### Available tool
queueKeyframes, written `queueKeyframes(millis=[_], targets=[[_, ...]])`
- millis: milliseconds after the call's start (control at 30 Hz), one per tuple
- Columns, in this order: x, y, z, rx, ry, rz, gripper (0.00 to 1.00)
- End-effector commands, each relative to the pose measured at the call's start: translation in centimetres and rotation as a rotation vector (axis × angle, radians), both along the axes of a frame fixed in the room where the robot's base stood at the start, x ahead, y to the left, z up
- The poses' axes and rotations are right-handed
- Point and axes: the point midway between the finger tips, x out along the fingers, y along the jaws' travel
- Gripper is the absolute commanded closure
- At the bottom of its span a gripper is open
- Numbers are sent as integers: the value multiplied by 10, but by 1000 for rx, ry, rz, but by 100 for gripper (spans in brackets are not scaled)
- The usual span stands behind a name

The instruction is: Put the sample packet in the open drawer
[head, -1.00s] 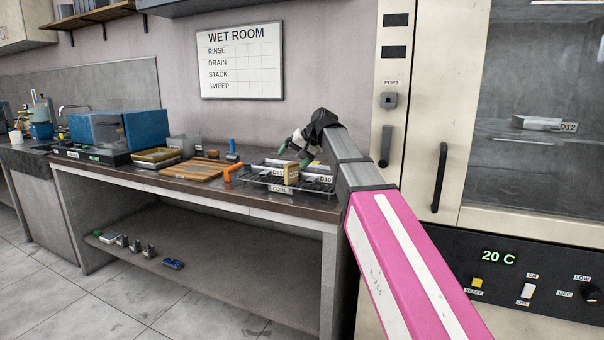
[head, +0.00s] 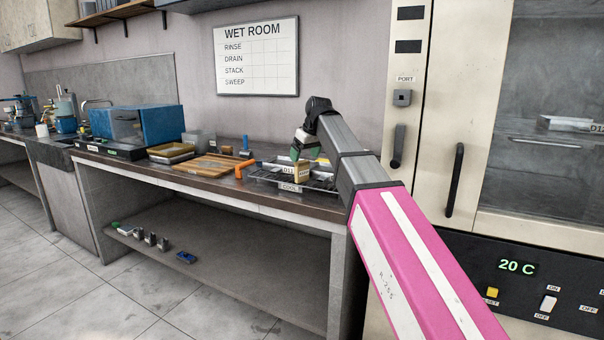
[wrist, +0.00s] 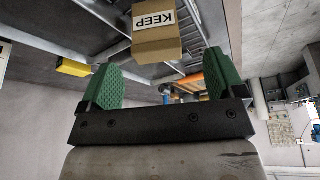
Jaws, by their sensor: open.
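A small tan packet-like block (wrist: 158,42) with a white KEEP label shows in the wrist view, just beyond and between my green fingertips. It is probably the tan piece (head: 301,172) at the cooling rack in the head view; I cannot tell for sure that it is the sample packet. My gripper (head: 305,156) points down over the rack, open, with nothing held. Its two green pads (wrist: 165,72) stand apart in the wrist view. I cannot make out an open drawer in either view.
The wire rack labelled COOL (head: 290,187) sits at the bench's right end. An orange-handled tool (head: 241,170), a wooden board (head: 207,166) and a blue box (head: 140,124) lie to its left. A tall cabinet (head: 405,120) stands right. A yellow block (wrist: 73,66) shows in the wrist view.

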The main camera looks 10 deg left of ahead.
Motion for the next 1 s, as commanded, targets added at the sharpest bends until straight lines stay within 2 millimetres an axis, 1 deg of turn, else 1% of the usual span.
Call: queueKeyframes(millis=[167, 333, 467, 533, 700, 733, 767, 800, 900, 967, 1000], targets=[[5, 3, -10, 1, -1, 0, 12], [14, 10, -30, 0, 1, 0, 12], [17, 14, -44, 0, 0, 0, 12], [18, 15, -47, 0, 0, 0, 12], [18, 15, -47, 1, 0, -1, 12], [18, 15, -47, 1, 0, -1, 15], [18, 15, -47, 1, 0, -1, 25], [18, 15, -47, 1, 0, -1, 38], [18, 15, -47, 1, 0, -1, 66], [18, 15, -47, 1, 0, -1, 66], [18, 15, -47, 1, 0, -1, 70]])
